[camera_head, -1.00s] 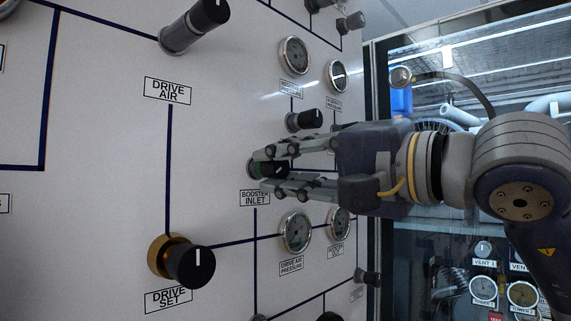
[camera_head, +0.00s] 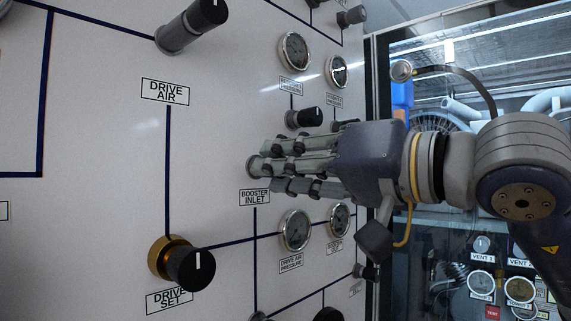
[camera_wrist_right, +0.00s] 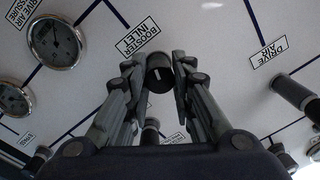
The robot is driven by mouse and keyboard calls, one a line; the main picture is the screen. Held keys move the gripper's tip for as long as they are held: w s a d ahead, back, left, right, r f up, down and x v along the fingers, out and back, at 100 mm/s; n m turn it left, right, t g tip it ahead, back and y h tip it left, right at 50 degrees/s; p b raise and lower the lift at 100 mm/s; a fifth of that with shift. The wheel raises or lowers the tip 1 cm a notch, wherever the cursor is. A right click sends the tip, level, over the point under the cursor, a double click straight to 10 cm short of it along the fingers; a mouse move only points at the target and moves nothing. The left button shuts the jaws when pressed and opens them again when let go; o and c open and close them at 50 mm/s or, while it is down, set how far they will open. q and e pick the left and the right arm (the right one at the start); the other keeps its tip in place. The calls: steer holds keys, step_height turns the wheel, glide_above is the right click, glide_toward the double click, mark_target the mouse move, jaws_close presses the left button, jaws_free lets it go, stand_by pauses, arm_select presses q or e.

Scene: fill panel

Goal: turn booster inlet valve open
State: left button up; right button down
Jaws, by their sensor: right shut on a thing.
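The booster inlet valve is a dark knob on the white panel, just above its BOOSTER INLET label (camera_head: 255,197). In the head view my right gripper (camera_head: 272,168) reaches it from the right and its fingers hide most of the knob. In the right wrist view the knob (camera_wrist_right: 159,75) sits between the two fingertips of the right gripper (camera_wrist_right: 158,68), with a pale mark on its face. The right gripper is shut on the knob. My left gripper is not in view.
The drive air knob (camera_head: 192,25) juts out at upper left. The drive set knob (camera_head: 188,264) with a brass collar is at lower left. Another black knob (camera_head: 305,117) is just above my fingers, and the drive air pressure gauge (camera_head: 295,230) is just below.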

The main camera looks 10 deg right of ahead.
stand_by(0.4)
steer(key=c, duration=1.3)
jaws_free()
steer(key=shift+c, duration=0.2)
steer(key=shift+d, duration=0.1)
steer(key=v, duration=1.2)
steer(key=shift+w, duration=0.1)
